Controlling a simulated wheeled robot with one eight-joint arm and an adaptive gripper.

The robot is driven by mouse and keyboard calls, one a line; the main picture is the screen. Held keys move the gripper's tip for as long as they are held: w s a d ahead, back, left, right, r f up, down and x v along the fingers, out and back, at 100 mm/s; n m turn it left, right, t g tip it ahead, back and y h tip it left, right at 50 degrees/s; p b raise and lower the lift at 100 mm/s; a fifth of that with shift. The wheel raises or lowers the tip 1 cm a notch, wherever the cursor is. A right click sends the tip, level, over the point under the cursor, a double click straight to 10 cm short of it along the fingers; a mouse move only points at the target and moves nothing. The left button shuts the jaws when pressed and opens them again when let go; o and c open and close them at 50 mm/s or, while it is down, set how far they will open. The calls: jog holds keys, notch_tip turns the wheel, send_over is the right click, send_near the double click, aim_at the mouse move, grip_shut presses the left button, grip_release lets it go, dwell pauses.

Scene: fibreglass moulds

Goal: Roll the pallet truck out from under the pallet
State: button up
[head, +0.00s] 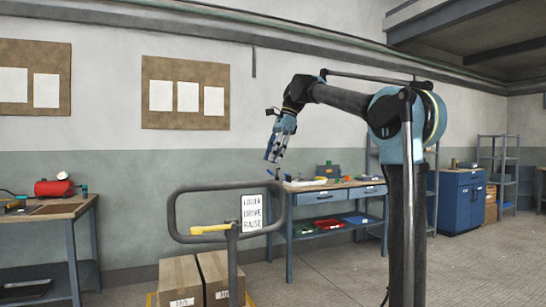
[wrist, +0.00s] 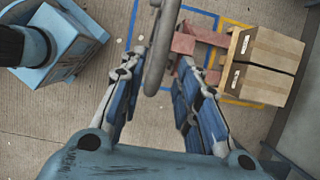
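The pallet truck's grey handle loop (head: 176,212) stands upright in the lower middle of the head view. It carries a yellow lever (head: 210,230) and a white sign reading LOWER DRIVE RAISE (head: 252,213). My gripper (head: 273,158) hangs above the loop's right end, fingers down. In the wrist view my gripper (wrist: 160,62) is open and empty, and the handle loop's grey bar (wrist: 160,45) shows in the gap between the fingers, apparently below them. Reddish parts (wrist: 195,40) show on the floor beside cartons (wrist: 262,65).
Cartons (head: 180,278) stand behind the handle. A workbench with blue drawers (head: 318,198) is at the back wall, another bench (head: 45,212) at the left. Open floor (head: 480,265) lies at the right.

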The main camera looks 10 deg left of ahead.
jog(key=shift+w+a+r, duration=0.1)
jog(key=shift+a+r, duration=0.05)
jog(key=shift+a, duration=0.3)
jog(key=x, duration=1.7)
grip_shut()
